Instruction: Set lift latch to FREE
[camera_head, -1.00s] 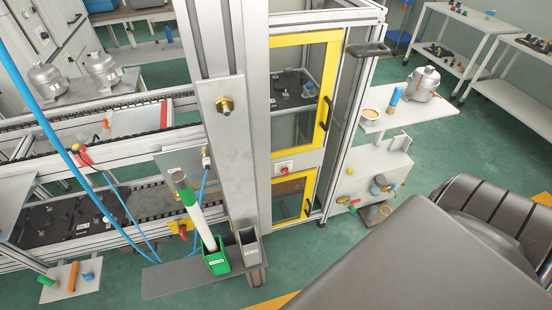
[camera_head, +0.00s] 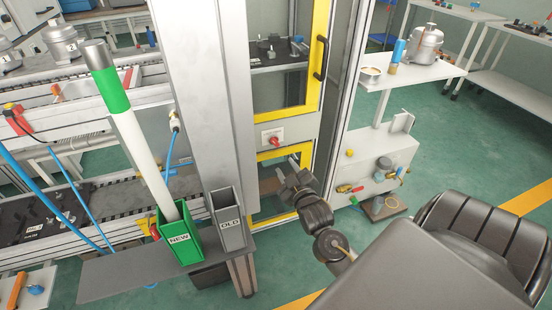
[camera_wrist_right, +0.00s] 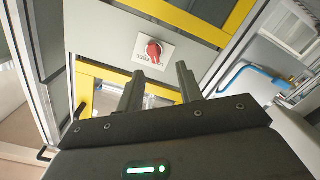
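A red rotary knob (camera_head: 276,141) sits on a small white plate on the grey panel between the yellow-framed doors of the cabinet; I take it as the lift latch. My right gripper (camera_head: 287,170) is below and slightly right of the knob, in front of the lower yellow frame. In the wrist view its two fingers (camera_wrist_right: 158,78) stand apart with nothing between them. It does not touch the knob. My left gripper is not in view.
A grey column (camera_head: 205,90) stands left of the cabinet. A green NEW bin (camera_head: 180,240) with a white-green tube and a grey OLD bin (camera_head: 230,222) stand at its foot. A white shelf unit (camera_head: 372,160) with fittings is to the right. Green floor is open there.

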